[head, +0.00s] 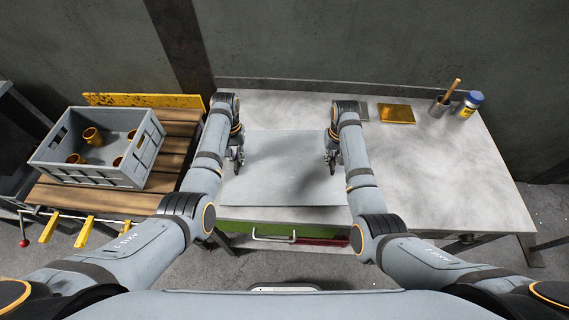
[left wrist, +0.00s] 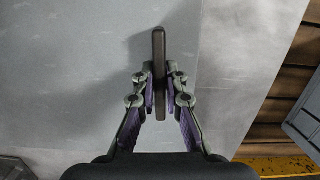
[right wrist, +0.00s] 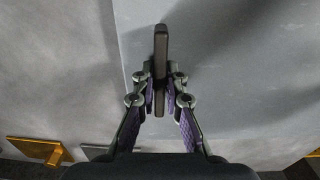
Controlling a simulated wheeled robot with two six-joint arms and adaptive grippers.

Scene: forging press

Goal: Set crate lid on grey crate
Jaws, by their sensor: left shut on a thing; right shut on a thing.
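The crate lid (head: 282,165) is a flat light-grey panel over the table. Two dark bar handles stand on it. My left gripper (head: 238,160) is shut on one handle (left wrist: 159,45), with a finger on each side in the left wrist view. My right gripper (head: 330,160) is shut on the other handle (right wrist: 160,40) in the right wrist view. I cannot tell whether the lid rests on the table or is just above it. The grey crate (head: 118,179) stands open at the left of the head view, with several orange cups (head: 93,136) inside.
The crate stands on a wooden slatted surface (head: 160,203) with a yellow board (head: 140,100) behind it.

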